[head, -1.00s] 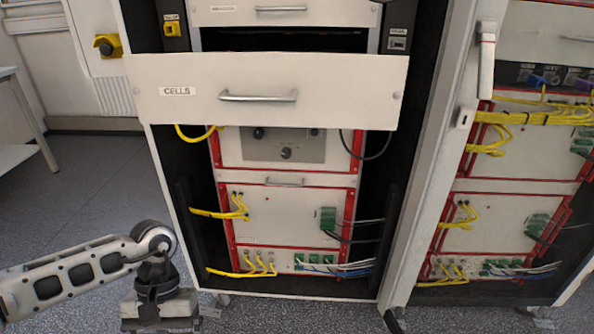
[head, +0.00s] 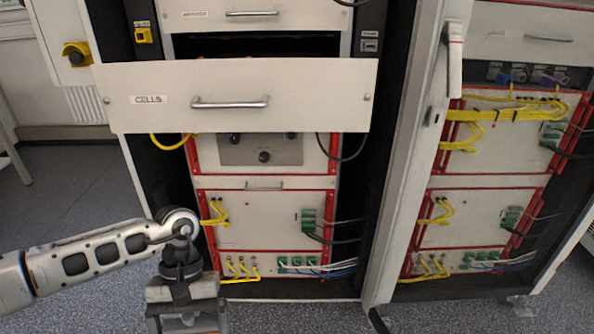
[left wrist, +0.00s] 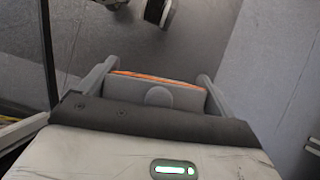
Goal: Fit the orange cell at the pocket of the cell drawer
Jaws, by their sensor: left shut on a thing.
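The cell drawer (head: 322,92) is pulled out in the upper middle of the head view. Its white front has a CELLS label and a bar handle. I see mostly its front, so the pocket inside is hidden. My left gripper (head: 188,322) points down at the lower left, below the drawer and in front of the cabinet. In the left wrist view, my left gripper (left wrist: 155,82) is shut on the orange cell (left wrist: 160,77). Only a thin orange edge of the cell shows between the fingers. My right gripper is out of view.
The open cabinet (head: 262,232) holds red-edged modules with yellow and dark cables below the drawer. A light upright panel (head: 405,165) separates it from a second rack at right. Speckled floor (head: 90,310) is clear at lower left.

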